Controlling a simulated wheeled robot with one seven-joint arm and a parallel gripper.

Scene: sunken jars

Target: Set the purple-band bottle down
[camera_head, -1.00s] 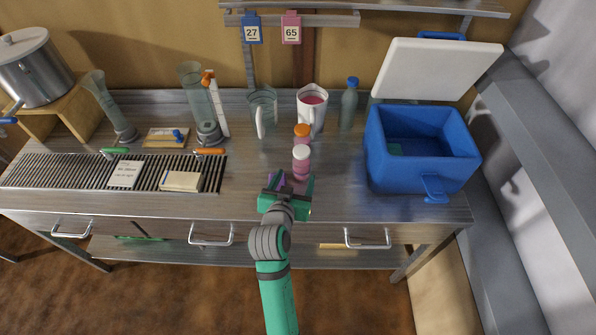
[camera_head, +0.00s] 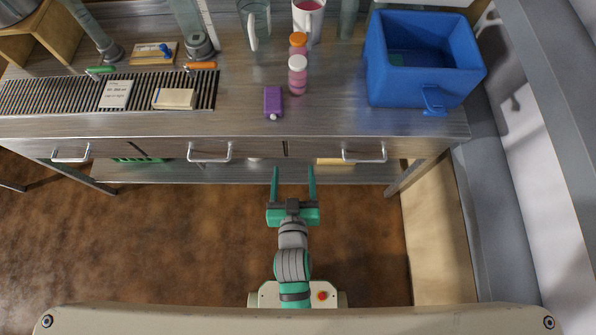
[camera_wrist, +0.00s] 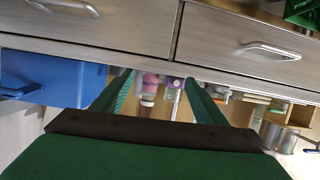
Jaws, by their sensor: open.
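A small bottle (camera_head: 298,76) with a white cap and a pinkish-purple body stands upright on the metal counter, near its front. I take it as the purple-band bottle; the band itself is hard to make out. It also shows upside down in the wrist view (camera_wrist: 148,88), between my fingers in the picture but well beyond them. My gripper (camera_head: 293,176) is open and empty, in front of the counter over the floor, clear of the bottle. An orange-capped bottle (camera_head: 298,44) stands just behind it.
A purple block (camera_head: 273,100) with a white knob lies left of the bottle, near the counter's front edge. A blue open box (camera_head: 424,80) stands to the right. Drawer handles (camera_head: 210,153) jut out from the front.

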